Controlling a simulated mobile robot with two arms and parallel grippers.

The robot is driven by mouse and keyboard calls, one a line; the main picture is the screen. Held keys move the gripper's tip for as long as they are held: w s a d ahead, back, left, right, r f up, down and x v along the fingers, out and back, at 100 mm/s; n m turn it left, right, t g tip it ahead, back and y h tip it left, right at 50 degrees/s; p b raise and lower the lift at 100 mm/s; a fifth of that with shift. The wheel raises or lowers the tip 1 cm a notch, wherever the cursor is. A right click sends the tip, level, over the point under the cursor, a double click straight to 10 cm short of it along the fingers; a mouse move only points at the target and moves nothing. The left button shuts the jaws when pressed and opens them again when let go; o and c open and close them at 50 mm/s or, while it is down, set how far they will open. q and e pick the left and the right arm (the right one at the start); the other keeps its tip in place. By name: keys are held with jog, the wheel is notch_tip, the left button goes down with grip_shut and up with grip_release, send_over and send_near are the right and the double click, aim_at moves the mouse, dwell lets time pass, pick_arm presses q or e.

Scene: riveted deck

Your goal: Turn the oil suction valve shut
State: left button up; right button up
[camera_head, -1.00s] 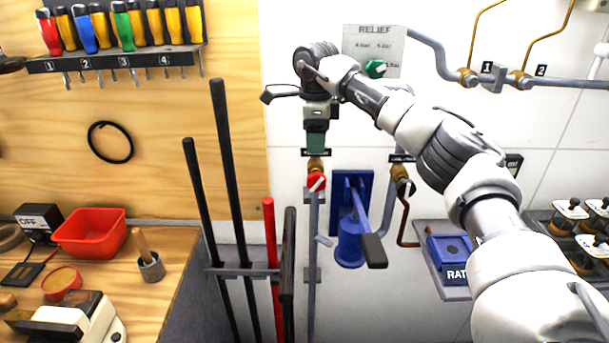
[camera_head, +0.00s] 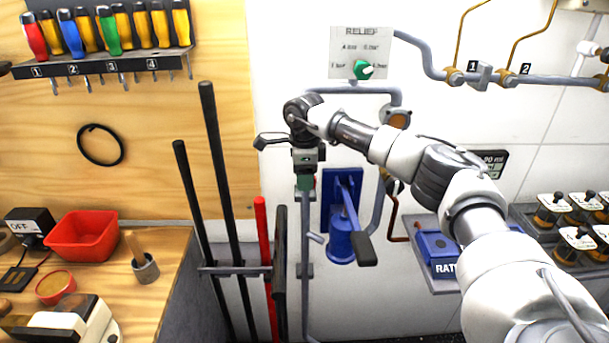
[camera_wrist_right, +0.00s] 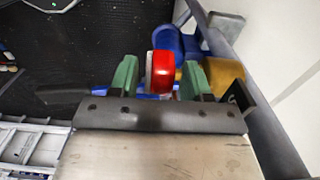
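The red valve knob (camera_wrist_right: 162,72), with a pale face on one side, shows in the right wrist view between the two green fingertips. My right gripper (camera_wrist_right: 160,78) is open, with a small gap on each side of the knob. In the head view my right gripper (camera_head: 305,183) points down in front of the grey vertical pipe (camera_head: 306,235) and hides the red knob. No label for the knob is readable now. A second valve (camera_head: 394,184) on the pipe to the right is partly behind my forearm. My left gripper is not in view.
A blue hand pump (camera_head: 341,240) with a black-ended lever stands close right of the pipe. A rack of long bars (camera_head: 235,270) is close left. The relief panel (camera_head: 349,50) with a green knob is above. A blue box (camera_head: 440,248) sits on a shelf to the right.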

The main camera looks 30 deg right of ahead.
jog(key=c, duration=0.7)
jog(key=shift+c, duration=0.2)
jog(key=shift+s+d+f+t+y+b, duration=0.1)
jog(key=shift+d+f+t+y+b, duration=0.1)
jog(key=shift+t+y+b, duration=0.65)
jog(key=t+y+b, duration=0.1)
jog(key=y+b, duration=0.1)
jog(key=b, duration=0.1)
jog(key=t+y+b, duration=0.1)
jog(key=y+b, duration=0.1)
jog(key=b, duration=0.1)
jog(key=d+t+y+b, duration=0.1)
jog(key=y+b, duration=0.1)
jog(key=b, duration=0.1)
jog(key=shift+s+f, duration=0.15)
jog(key=shift+s, duration=0.1)
jog(key=shift+r+t+y+b, duration=0.2)
jog(key=shift+t+y+b, duration=0.35)
jog(key=shift+y+b, duration=0.55)
jog(key=shift+h, duration=0.25)
jog(key=shift+r, duration=0.1)
jog(key=o, duration=0.9)
